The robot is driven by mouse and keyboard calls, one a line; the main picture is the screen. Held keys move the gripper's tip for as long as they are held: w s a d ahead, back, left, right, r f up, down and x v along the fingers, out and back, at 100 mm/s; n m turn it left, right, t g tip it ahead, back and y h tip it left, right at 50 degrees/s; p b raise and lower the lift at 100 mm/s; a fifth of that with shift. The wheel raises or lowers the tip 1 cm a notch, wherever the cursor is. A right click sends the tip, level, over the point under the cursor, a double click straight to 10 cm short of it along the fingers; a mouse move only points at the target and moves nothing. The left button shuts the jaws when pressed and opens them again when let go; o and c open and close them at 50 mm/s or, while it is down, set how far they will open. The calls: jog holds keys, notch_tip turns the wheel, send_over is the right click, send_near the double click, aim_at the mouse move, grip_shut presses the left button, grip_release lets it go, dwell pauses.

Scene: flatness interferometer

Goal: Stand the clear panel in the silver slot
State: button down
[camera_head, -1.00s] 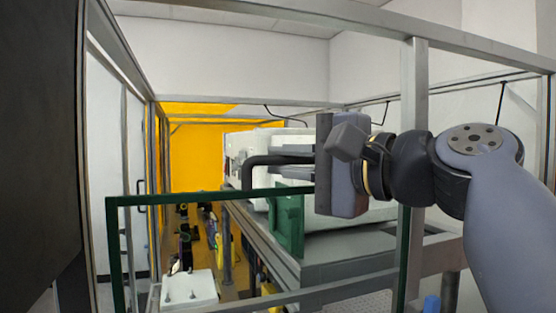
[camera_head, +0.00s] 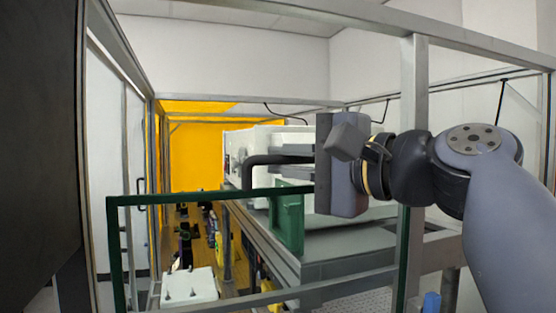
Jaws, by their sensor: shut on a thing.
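The clear panel (camera_head: 113,240) is a large see-through sheet with dark green edges, upright in front of the scene. Its top edge slopes slightly up to the right, and its right edge shows low beside a silver post. My gripper (camera_head: 248,186) reaches in from the right, and its dark, bent finger comes down on the panel's top edge. It is shut on the panel there. The panel's bottom edge is out of view. I cannot make out the silver slot for sure.
A silver frame post (camera_head: 413,160) stands close beside my wrist, and a silver rail (camera_head: 330,291) crosses low behind or near the panel. A grey bench (camera_head: 345,250) with white equipment and a green box (camera_head: 288,222) lies beyond. A white box (camera_head: 188,290) stands lower left.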

jog(key=shift+f, duration=0.1)
jog(key=b, duration=0.4)
send_over(288, 279)
jog(key=shift+a+f, duration=0.1)
jog(key=shift+f, duration=2.2)
jog(key=shift+f+b, duration=0.15)
jog(key=shift+b, duration=0.15)
jog(key=shift+w+f+b, duration=0.1)
jog(key=shift+f+b, duration=1.75)
jog(key=shift+f, duration=0.4)
jog(key=shift+f+b, duration=2.85)
jog(key=shift+f, duration=0.35)
jog(key=c, duration=1.5)
grip_release()
jog(key=shift+c, duration=0.2)
jog(key=shift+o, duration=0.9)
jog(key=shift+f, duration=0.1)
